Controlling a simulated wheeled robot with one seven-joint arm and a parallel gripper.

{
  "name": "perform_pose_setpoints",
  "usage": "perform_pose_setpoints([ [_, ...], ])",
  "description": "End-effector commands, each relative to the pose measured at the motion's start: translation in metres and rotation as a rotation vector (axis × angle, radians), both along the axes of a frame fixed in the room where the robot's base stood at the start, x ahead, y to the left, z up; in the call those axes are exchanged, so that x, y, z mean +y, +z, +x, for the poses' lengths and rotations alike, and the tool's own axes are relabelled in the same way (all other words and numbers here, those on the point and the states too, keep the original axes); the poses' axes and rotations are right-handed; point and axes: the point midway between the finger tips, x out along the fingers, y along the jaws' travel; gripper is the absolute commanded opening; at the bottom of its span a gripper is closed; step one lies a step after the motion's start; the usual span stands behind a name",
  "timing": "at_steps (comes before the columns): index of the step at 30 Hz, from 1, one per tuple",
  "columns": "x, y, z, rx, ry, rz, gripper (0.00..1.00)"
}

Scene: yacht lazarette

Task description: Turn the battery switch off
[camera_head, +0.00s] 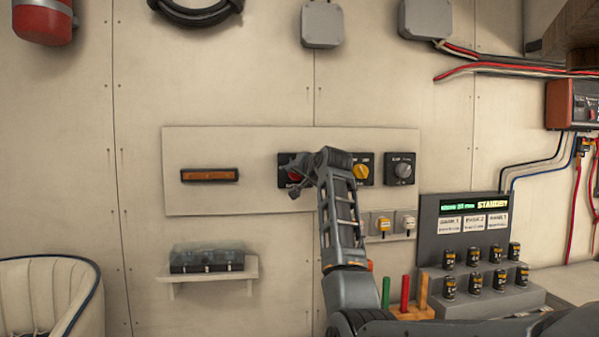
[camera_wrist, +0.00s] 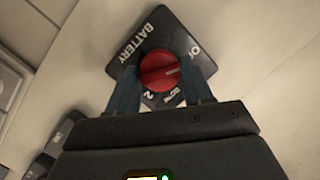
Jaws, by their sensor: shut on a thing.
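The battery switch is a red round knob (camera_wrist: 160,71) on a black square plate (camera_wrist: 153,27) lettered "BATTERY", with a "2" and a partly hidden word at its edges. In the head view the red knob (camera_head: 294,174) shows at the left of a row of switches, partly covered by my arm. My gripper (camera_wrist: 164,84) is at the knob, with one blue finger on either side, shut on it. The pointer mark on the knob is small, and its exact setting is hard to read.
A yellow-knob switch (camera_head: 361,171) and a grey-knob switch (camera_head: 403,171) sit to the right on the same pale panel (camera_head: 240,145). Below right stand a display box (camera_head: 436,235) and several small black cylinders. A shelf (camera_head: 240,271) with a clear-lidded box is at lower left.

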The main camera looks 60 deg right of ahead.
Motion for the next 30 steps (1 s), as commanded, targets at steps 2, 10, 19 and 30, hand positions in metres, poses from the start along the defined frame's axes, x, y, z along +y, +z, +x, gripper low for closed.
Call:
perform_pose_setpoints([
  [2,-0.0002,-0.0036,0.0004,0.02,0.001,-0.007,0.2],
  [10,-0.0002,-0.0039,0.0003,0.039,0.001,-0.024,0.2],
  [19,-0.0004,-0.004,0.0001,0.039,-0.001,-0.023,0.51],
  [30,-0.0003,-0.0013,0.0,0.034,-0.001,-0.025,0.74],
])
